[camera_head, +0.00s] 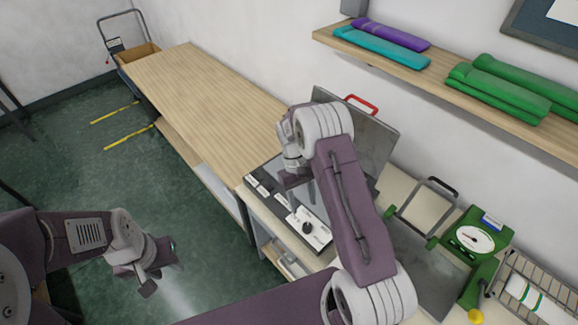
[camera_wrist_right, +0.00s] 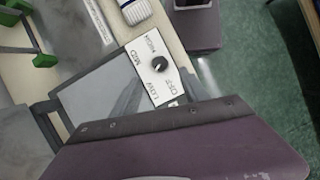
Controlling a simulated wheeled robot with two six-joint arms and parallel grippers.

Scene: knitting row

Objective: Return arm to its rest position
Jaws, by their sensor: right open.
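My right arm reaches over the bench in the head view, and its gripper (camera_head: 302,188) points down above a heat-press-like machine with a hinged grey lid (camera_head: 372,145) and a red handle (camera_head: 361,105). The gripper is open and I see nothing in it. A white control panel with a black knob (camera_head: 307,228) lies just in front of it. The right wrist view shows this knob (camera_wrist_right: 159,65) with LOW, MID, HIGH and OFF marks, apart from the gripper. My left gripper (camera_head: 160,270) is open and empty over the green floor at lower left.
A long wooden table (camera_head: 200,95) is bare. A green scale (camera_head: 474,240) and a wire rack (camera_head: 535,285) stand at right. Rolled cloths (camera_head: 500,88) lie on a wall shelf (camera_head: 440,90). A cart (camera_head: 130,45) stands at the back left. Open floor (camera_head: 75,160) lies at left.

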